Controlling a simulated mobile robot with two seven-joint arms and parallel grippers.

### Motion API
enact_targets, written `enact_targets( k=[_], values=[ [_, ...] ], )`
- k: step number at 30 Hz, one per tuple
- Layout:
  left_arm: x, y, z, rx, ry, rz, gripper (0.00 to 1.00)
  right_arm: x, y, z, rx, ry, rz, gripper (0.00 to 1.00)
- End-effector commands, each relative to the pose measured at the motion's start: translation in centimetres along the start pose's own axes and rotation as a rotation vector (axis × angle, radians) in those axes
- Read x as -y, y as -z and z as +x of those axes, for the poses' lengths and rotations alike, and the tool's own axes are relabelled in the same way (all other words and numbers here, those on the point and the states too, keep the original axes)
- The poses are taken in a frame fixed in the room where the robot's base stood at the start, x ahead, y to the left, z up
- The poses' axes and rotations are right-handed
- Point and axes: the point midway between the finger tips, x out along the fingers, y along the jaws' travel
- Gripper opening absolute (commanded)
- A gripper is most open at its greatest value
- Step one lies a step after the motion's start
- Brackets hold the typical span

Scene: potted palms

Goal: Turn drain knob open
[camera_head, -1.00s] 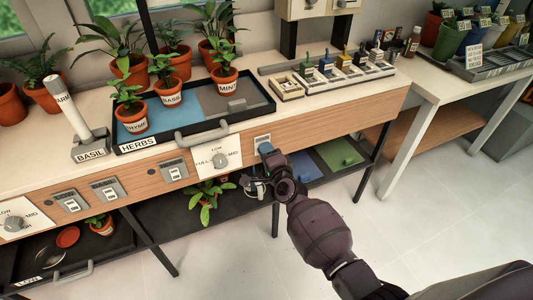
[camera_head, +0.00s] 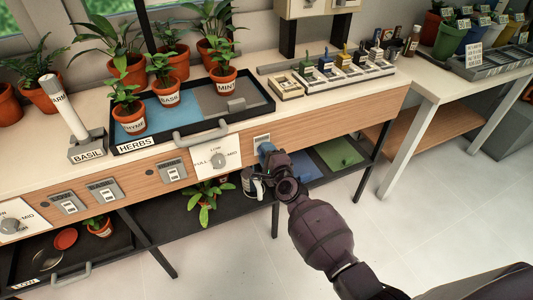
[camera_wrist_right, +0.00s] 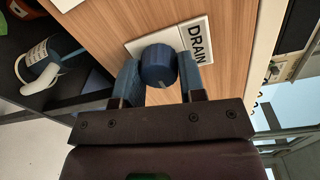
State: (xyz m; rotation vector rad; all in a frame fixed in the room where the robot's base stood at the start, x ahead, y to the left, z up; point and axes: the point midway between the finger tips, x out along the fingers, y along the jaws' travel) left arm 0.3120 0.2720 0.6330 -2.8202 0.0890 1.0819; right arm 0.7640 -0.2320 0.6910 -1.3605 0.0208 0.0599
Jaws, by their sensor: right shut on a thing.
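The drain knob (camera_wrist_right: 158,66) is a dark blue round knob on a white plate lettered DRAIN (camera_wrist_right: 198,43), on the wooden front of the bench. In the right wrist view my right gripper (camera_wrist_right: 160,80) has one finger on each side of the knob and is shut on it. In the head view the knob (camera_head: 265,149) shows partly above the right gripper (camera_head: 271,160), which hides its lower part. My left gripper is not in view.
A tray lettered HERBS (camera_head: 152,146) with potted herbs stands on the bench above. A FULL/LOW/MID dial (camera_head: 219,160) and a switch (camera_head: 173,172) are left of the knob.

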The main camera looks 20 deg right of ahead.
Motion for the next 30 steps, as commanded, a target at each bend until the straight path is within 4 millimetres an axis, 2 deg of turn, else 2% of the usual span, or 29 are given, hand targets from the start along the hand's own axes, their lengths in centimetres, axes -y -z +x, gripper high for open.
enact_targets(
  k=[3,4,9,20,23,30],
  values=[
    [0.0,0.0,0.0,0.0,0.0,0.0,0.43,-0.1,0.0,0.0,0.0,-0.002,0.002,0.13],
    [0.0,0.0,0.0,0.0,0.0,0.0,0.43,-0.1,0.0,0.0,0.0,-0.001,0.002,0.4],
    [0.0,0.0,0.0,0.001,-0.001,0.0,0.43,-0.1,0.0,0.0,0.0,-0.001,0.001,0.63],
    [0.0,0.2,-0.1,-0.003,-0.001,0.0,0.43,0.1,0.0,-0.5,0.0,0.0,0.0,0.63],
    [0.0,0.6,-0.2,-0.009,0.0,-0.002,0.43,0.1,0.0,-1.4,-0.001,0.001,0.0,0.63],
    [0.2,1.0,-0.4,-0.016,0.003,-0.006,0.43,0.3,0.0,-5.0,0.0,0.003,0.001,0.63]
  ],
)
